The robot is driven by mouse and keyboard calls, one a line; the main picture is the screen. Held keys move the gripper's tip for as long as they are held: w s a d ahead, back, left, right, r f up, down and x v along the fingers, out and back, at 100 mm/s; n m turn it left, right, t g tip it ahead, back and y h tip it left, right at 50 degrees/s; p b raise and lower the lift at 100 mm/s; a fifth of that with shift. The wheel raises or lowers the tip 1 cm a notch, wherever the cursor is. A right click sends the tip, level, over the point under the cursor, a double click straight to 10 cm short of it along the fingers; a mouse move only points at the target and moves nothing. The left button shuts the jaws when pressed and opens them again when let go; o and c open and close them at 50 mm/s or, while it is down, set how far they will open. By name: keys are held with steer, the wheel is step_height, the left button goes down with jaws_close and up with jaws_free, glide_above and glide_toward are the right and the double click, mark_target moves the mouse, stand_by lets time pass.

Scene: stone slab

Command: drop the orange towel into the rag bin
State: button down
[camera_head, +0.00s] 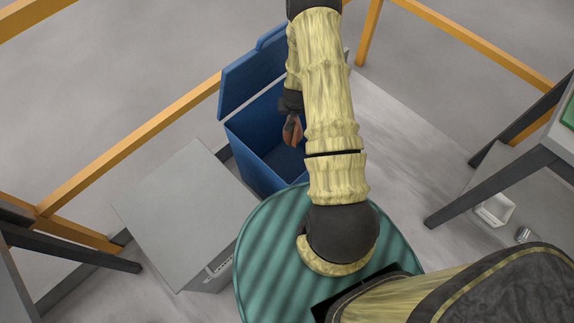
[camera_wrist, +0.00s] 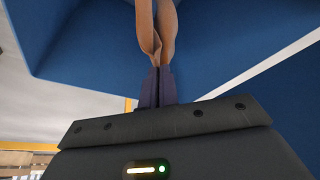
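The blue bin (camera_head: 264,142) stands on the slab with its lid (camera_head: 252,72) tilted open at the back. My gripper (camera_head: 292,114) is over the bin's opening, partly hidden by my arm in the head view. The orange towel (camera_head: 293,130) hangs from it inside the outline of the opening; I cannot tell how far below the rim it reaches. In the wrist view the gripper's dark fingers (camera_wrist: 157,86) are closed together on the towel (camera_wrist: 158,32), with the blue bin walls (camera_wrist: 85,45) around it.
A grey box-shaped cabinet (camera_head: 185,215) stands left of the bin. Yellow rails (camera_head: 130,148) run behind. A table with dark legs (camera_head: 495,187) is at the right, with a small white tray (camera_head: 495,209) and a metal can (camera_head: 525,235) near it.

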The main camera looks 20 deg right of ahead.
stand_by(0.3)
step_height(320, 180, down, 6)
steer(key=b, duration=0.4)
steer(key=shift+c, duration=1.4)
jaws_free()
step_height(320, 180, up, 6)
steer(key=s+g+p, duration=0.1)
steer(key=g+p, duration=0.1)
steer(key=p, duration=0.4)
steer(key=shift+a+y, duration=0.3)
steer(key=shift+y, duration=0.1)
